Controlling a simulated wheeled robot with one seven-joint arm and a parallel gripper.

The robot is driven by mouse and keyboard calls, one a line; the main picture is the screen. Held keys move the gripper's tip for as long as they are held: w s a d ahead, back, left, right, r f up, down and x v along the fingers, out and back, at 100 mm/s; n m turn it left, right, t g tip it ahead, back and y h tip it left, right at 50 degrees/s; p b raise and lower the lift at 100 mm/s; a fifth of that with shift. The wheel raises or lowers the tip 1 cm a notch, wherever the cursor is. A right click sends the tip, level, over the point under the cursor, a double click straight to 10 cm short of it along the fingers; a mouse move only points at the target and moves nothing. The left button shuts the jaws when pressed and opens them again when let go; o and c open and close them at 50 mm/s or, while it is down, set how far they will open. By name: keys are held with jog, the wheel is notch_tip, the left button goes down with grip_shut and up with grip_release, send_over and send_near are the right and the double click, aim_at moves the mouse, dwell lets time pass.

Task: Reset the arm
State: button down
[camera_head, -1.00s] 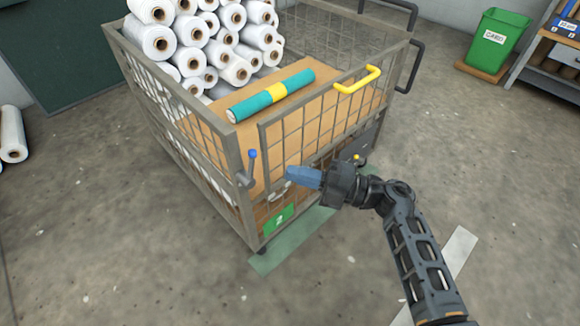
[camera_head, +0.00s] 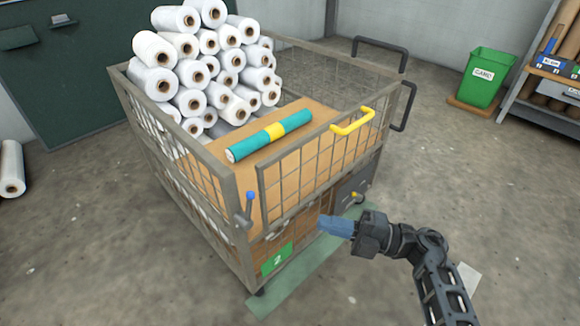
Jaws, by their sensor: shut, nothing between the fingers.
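My gripper (camera_head: 335,227) is in the lower right of the head view, with its blue fingers shut and empty. It points left, in front of the near side of the wire cart (camera_head: 232,215). A small gap or light contact with the cart cannot be told from this angle. My arm (camera_head: 441,283) reaches in from the bottom right, bent at the wrist.
The cart holds a stack of white rolls (camera_head: 203,70) and a teal roll with a yellow band (camera_head: 297,120) on a brown board. Its front gate has a yellow handle (camera_head: 353,122). A green bin (camera_head: 485,80) and shelf (camera_head: 545,95) stand back right.

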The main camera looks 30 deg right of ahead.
jog(key=shift+s, duration=0.1)
jog(key=s+a+r+m+t+h, duration=0.1)
jog(key=s+r+m+h, duration=0.35)
jog(key=s+m, duration=0.55)
jog(key=s+a+r+m+t+h, duration=0.1)
jog(key=s+a+r+m+h, duration=0.15)
jog(key=s+m+h, duration=0.7)
jog(key=s+a+r+m+h, duration=0.1)
jog(key=s+r+m, duration=0.45)
jog(key=s, duration=0.85)
notch_tip(320, 180, up, 14)
jog(key=m+p, duration=0.1)
jog(key=p, duration=1.5)
jog(key=shift+w+d+r, duration=0.2)
jog(key=shift+w+d, duration=0.1)
